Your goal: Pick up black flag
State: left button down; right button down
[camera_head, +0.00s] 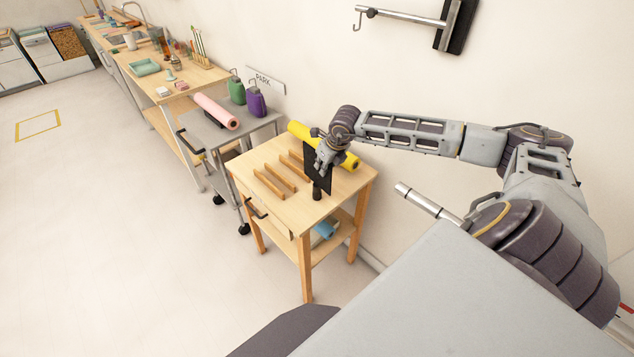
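The black flag (325,183) is a flat, dark upright panel at the right part of the small wooden table (268,168), with a short dark cylinder at its lower end. My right gripper (321,164) reaches in from the right and overlaps the flag's middle, hiding part of it. The fingers are at the panel, but they are too small and too covered to tell whether they are closed on it. My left gripper is not in view.
A yellow roll (298,130) lies behind the gripper. Several wooden slats (274,181) stand up on the tabletop left of the flag. A grey cart (205,131) holds a pink roll (216,110) and green and purple bottles. The floor at left is clear.

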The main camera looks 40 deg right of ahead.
dwell(0.6)
